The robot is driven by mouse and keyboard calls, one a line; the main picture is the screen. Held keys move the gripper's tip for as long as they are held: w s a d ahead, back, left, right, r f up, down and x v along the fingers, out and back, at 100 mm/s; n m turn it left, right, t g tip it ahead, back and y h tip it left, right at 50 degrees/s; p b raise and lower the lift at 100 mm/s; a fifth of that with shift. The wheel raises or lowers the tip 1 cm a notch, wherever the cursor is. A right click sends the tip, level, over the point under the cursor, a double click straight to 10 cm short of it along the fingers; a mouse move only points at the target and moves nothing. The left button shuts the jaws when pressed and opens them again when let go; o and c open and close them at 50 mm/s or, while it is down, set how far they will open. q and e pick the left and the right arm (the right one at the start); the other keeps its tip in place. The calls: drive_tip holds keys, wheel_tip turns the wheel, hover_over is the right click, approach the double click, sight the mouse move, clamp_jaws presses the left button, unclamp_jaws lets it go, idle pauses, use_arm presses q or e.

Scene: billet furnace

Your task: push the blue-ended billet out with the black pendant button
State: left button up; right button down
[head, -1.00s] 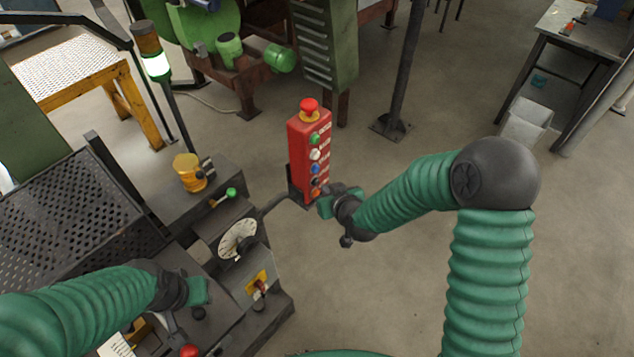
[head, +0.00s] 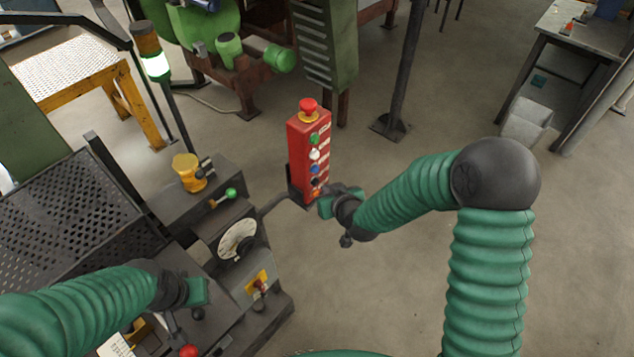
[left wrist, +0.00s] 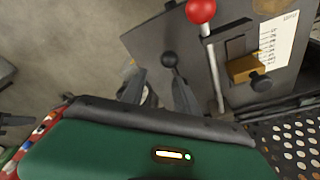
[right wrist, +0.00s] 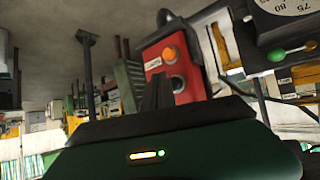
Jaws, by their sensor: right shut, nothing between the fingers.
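The red pendant (head: 309,160) stands upright with a red mushroom button on top. Below it run green, white, blue, black (head: 315,182) and orange buttons. My right gripper (head: 322,192) is at the pendant's lower end, close to the black and orange buttons. In the right wrist view its shut fingers (right wrist: 158,93) point at the pendant face, beside the black button (right wrist: 177,84), with the orange button (right wrist: 169,53) above; contact cannot be told. My left gripper (left wrist: 157,85) is open by a black-knobbed lever (left wrist: 169,60) on the console. No blue-ended billet is visible.
The console carries a dial (head: 238,238), a green-knobbed lever (head: 231,193) and a red switch on a yellow plate (head: 259,283). A perforated guard (head: 70,215) stands at left. A dark post (head: 402,75) rises behind the pendant.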

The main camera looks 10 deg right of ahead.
idle(0.6)
drive_tip(key=shift+w+a+r, duration=0.1)
drive_tip(key=shift+w+a, duration=0.15)
use_arm(q)
drive_tip(key=shift+f, duration=0.1)
use_arm(e)
drive_tip(key=shift+w+a, duration=0.3)
drive_tip(key=shift+w, duration=0.1)
idle(0.6)
idle(0.4)
use_arm(q)
drive_tip(key=shift+f, duration=0.1)
use_arm(e)
drive_tip(key=shift+s+d, duration=0.55)
drive_tip(key=shift+s, duration=0.2)
drive_tip(key=shift+s+d, duration=0.8)
drive_tip(key=shift+s, duration=0.2)
drive_tip(key=shift+s+d, duration=0.8)
drive_tip(key=shift+s, duration=0.15)
